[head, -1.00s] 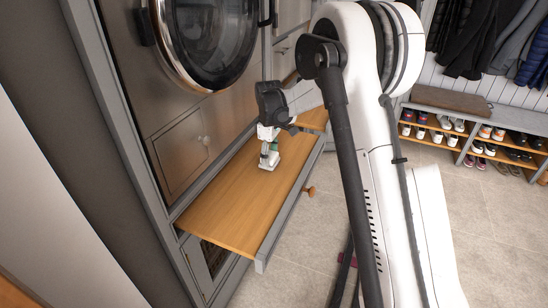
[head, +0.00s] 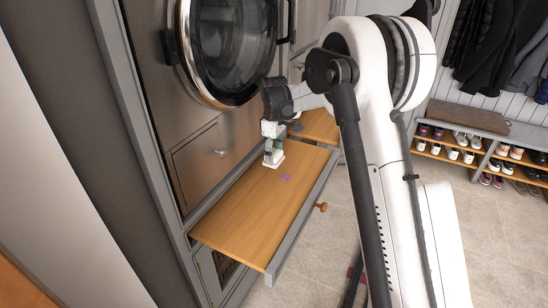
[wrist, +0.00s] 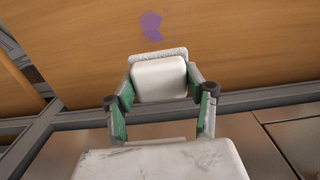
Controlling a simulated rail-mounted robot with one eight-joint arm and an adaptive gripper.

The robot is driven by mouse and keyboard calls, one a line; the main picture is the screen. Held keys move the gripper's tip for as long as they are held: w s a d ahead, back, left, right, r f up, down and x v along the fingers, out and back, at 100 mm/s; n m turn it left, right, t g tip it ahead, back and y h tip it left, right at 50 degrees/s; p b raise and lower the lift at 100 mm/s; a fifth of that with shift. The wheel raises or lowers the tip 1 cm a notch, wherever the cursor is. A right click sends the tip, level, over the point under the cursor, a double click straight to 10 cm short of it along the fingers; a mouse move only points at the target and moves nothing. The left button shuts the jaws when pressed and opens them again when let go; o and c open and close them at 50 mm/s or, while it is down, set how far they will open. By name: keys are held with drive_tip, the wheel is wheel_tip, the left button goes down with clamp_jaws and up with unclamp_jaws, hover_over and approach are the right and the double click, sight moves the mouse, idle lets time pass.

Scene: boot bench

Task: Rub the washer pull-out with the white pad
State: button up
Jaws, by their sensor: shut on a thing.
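The washer pull-out (head: 235,222) is a wooden board in a grey frame, extended below the round washer door. A purple mark (head: 286,177) lies on its far half and also shows in the wrist view (wrist: 152,26). My gripper (head: 274,147) is shut on the white pad (head: 273,160), near the board's washer-side edge and left of the mark. In the wrist view the pad (wrist: 160,78) sits between the green-sided fingers, apart from the mark. The pad's underside is hidden, so I cannot tell whether it touches the board.
A round wooden knob (head: 322,207) projects from the pull-out's front. A second wooden surface (head: 318,126) lies beyond its far end. The washer door (head: 228,45) stands above. A shoe bench (head: 470,150) is at the right, with open tiled floor before it.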

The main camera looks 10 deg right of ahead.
drive_tip(key=shift+r+p, duration=0.35)
drive_tip(key=shift+r, duration=0.75)
